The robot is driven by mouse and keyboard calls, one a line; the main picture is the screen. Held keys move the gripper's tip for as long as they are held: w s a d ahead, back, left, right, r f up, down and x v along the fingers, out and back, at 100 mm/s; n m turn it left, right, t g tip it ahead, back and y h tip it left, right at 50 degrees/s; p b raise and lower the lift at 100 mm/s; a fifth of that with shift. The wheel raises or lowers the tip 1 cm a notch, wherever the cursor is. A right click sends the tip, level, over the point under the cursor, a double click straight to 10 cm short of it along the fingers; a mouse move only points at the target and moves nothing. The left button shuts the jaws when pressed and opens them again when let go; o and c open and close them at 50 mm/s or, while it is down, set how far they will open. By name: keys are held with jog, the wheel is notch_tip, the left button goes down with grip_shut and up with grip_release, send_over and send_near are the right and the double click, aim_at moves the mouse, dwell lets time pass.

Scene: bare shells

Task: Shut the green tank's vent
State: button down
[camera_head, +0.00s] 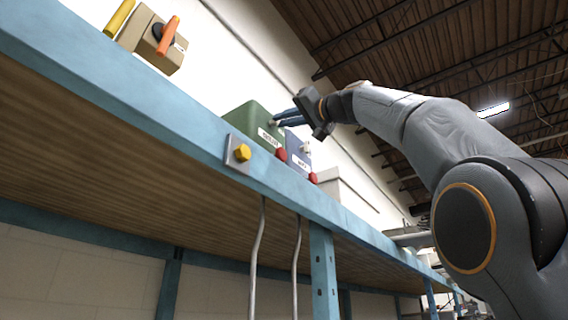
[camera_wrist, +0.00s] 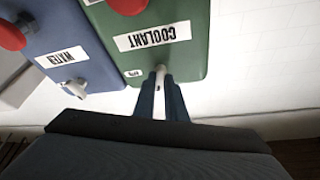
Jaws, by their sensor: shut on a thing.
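The green tank (camera_head: 243,117) stands on the shelf and carries a label reading COOLANT, upside down in the wrist view (camera_wrist: 196,50). Its vent (camera_wrist: 161,72) is a small pale lever near the tank's edge, beside a small label too small to read. My gripper (camera_wrist: 161,80) is shut on this lever, one finger on each side. In the head view my gripper (camera_head: 279,121) reaches in from the right to the green tank's upper right. The fingers partly cover the lever, and its setting is hard to tell.
A blue tank (camera_wrist: 73,45) labelled WATER stands beside the green one, with its own pale lever (camera_wrist: 75,88). Red knobs (camera_head: 282,154) sit low on the tanks. A yellow knob (camera_head: 243,152) is on the shelf edge (camera_head: 190,115). A box with an orange handle (camera_head: 168,36) stands far left.

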jog(key=n+y, duration=0.1)
jog(key=n, duration=0.1)
jog(key=n+g+y, duration=0.1)
jog(key=n, duration=0.1)
jog(key=shift+d+r, duration=0.15)
jog(key=shift+r, duration=0.05)
jog(key=shift+n+g, duration=0.5)
jog(key=shift+n, duration=0.7)
jog(key=c, duration=1.8)
grip_release()
jog(key=shift+w+f+y, duration=0.1)
jog(key=shift+y, duration=0.2)
jog(key=b+v, duration=0.5)
jog(key=v, duration=0.2)
jog(key=shift+d, duration=0.3)
